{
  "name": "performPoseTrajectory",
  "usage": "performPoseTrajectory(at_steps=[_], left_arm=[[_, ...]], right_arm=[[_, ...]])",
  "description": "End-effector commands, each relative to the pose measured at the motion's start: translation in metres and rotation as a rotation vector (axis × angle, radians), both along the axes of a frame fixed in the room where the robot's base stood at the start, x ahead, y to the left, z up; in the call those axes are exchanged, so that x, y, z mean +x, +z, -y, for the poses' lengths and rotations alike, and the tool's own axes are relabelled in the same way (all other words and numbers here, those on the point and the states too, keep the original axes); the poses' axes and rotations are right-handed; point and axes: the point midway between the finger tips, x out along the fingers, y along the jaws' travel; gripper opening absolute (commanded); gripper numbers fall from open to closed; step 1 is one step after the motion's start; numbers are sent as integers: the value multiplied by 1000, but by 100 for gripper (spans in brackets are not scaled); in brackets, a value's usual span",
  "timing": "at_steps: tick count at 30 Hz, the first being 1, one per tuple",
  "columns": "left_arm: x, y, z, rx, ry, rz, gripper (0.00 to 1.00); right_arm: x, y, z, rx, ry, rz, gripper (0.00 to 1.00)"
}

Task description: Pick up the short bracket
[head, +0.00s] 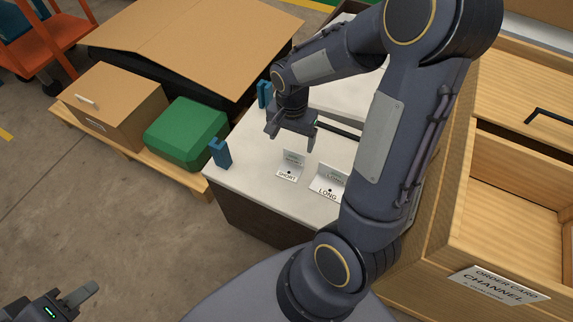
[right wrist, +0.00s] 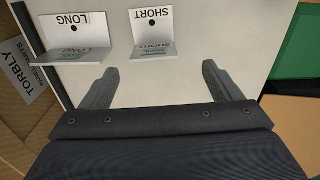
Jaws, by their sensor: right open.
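The short bracket (head: 290,166) is a small pale angle piece labelled SHORT on the white-topped bench (head: 245,160). The long bracket (head: 328,184), labelled LONG, stands to its right. My right gripper (head: 292,134) is open and empty, above the bench behind the short bracket. In the right wrist view, the short bracket (right wrist: 152,32) lies beyond the open fingers (right wrist: 160,82), roughly between their lines, and the long bracket (right wrist: 77,38) is to the left. My left gripper (head: 75,302) is low at the left, far from the bench; its finger opening is unclear.
Blue clamps (head: 220,152) stand at the bench's left edge. A green case (head: 187,133) and a cardboard box (head: 114,103) sit on a pallet to the left. A wooden cabinet with an open drawer (head: 515,200) and order card (head: 492,284) is at right.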

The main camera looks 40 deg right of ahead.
Motion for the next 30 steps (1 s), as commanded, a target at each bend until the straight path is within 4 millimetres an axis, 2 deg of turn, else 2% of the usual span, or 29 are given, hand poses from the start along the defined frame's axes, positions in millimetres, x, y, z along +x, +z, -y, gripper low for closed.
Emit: performPoseTrajectory(at_steps=[3, 8, 16, 24, 25, 30], left_arm=[[0, -6, 0, 0, 0, 0, 36], [0, -11, 0, 0, 0, 0, 36], [0, -30, 0, 0, 0, 0, 36], [0, -30, 0, 0, 0, 0, 36], [0, -30, 0, 0, 0, 0, 36], [0, -30, 0, 0, 0, 0, 36]], right_arm=[[-1, -16, 1, 0, -3, -4, 85], [-3, -29, 1, 1, -2, -4, 85], [-7, -68, 6, 1, 0, -5, 85], [-6, -72, 6, 2, 0, -1, 85], [-6, -72, 6, 2, 0, -1, 83], [-6, -72, 6, 2, 0, -1, 61]])
